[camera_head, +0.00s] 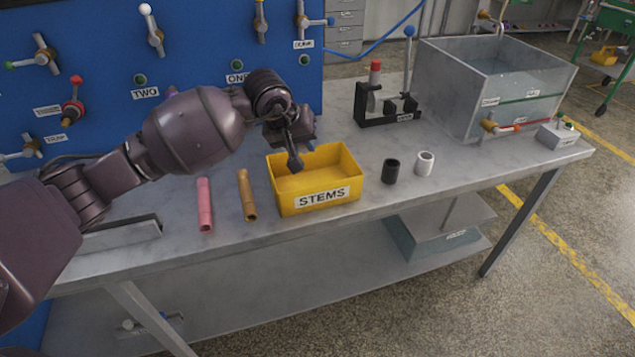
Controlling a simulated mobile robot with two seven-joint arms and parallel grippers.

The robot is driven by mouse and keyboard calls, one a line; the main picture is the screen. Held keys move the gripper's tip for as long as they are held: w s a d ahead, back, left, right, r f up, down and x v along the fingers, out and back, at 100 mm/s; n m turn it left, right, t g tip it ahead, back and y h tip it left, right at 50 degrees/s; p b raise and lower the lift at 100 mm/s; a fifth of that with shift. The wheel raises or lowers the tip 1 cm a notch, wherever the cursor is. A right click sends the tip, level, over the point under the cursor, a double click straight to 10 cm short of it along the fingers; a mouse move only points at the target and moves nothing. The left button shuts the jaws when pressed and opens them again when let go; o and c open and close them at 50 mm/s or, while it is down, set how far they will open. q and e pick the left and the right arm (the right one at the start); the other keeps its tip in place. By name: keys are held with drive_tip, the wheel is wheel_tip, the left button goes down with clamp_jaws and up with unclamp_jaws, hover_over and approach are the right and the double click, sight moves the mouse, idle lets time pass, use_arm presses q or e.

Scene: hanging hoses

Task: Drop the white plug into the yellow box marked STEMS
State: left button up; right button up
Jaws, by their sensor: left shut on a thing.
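The yellow box (318,197) marked STEMS stands open on the grey bench, near its front edge. A short white hollow cylinder (425,163), which looks like the white plug, stands upright on the bench to the right of the box. My left gripper (294,157) points down over the back left part of the box, with its tips at about the rim. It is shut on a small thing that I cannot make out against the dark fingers. The part of the box interior that I see looks empty. My right gripper is not in view.
A black cylinder (390,171) stands between the box and the white one. Pink (204,204) and brown (247,195) tubes lie left of the box. A black stand (388,110) and clear tank (490,85) stand behind right. The blue panel (200,45) has projecting valves.

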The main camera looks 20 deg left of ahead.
use_arm(q)
wheel_tip(320, 180, down, 3)
drive_tip(key=shift+f+b, duration=0.15)
drive_tip(key=shift+b, duration=0.25)
drive_tip(key=shift+f, duration=0.8)
drive_tip(key=o, duration=1)
drive_tip(key=shift+c, duration=0.2)
drive_tip(key=p+v, duration=0.1)
drive_tip(key=v, duration=1)
drive_tip(key=shift+f, duration=0.1)
